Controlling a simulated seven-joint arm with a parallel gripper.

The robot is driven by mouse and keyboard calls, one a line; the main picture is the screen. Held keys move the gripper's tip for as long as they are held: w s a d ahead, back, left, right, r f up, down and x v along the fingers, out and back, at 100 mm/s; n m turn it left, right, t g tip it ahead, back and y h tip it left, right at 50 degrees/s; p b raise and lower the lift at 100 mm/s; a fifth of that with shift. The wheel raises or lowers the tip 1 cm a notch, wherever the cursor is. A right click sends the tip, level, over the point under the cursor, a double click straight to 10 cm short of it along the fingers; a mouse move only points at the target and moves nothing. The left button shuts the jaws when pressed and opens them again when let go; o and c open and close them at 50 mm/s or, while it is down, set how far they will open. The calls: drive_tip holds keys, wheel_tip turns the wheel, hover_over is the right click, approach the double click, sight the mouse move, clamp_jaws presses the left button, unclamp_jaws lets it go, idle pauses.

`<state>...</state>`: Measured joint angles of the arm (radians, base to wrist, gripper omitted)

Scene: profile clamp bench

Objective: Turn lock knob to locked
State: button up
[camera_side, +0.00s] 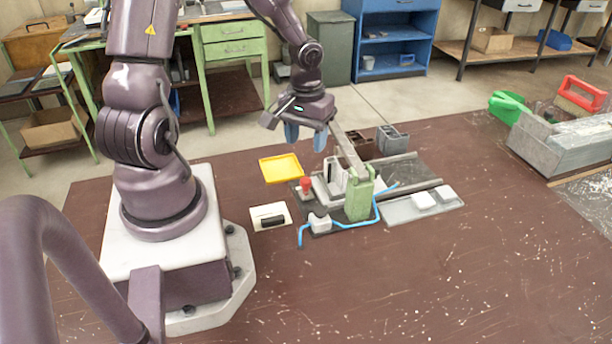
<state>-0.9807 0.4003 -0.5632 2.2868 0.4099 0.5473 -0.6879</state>
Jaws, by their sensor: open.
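My gripper (306,137) hangs with its blue fingertips pointing down and apart, empty, above and behind the clamp fixture (336,187). A black bar-shaped knob (272,221) sits on a small white plate (257,212) at the fixture's left front. It may be the lock knob, but its markings are too small to read. A red knob (305,184) stands on a grey block at the fixture's left end. My gripper is above both knobs, touching neither. A green upright block (358,200) stands at the fixture's front, with a grey bar reaching back from it.
A yellow tray (281,168) lies left of the fixture. A blue hose (349,225) curves along its front from a small grey-white part (320,222). A grey tray (405,212) holds white blocks at right. Dark bins (391,138) stand behind. The front tabletop is clear.

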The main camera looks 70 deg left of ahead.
sight(306, 180)
wheel_tip(306, 180, down, 10)
drive_tip(key=shift+f, duration=0.15)
idle(0.3)
drive_tip(key=c, duration=0.9)
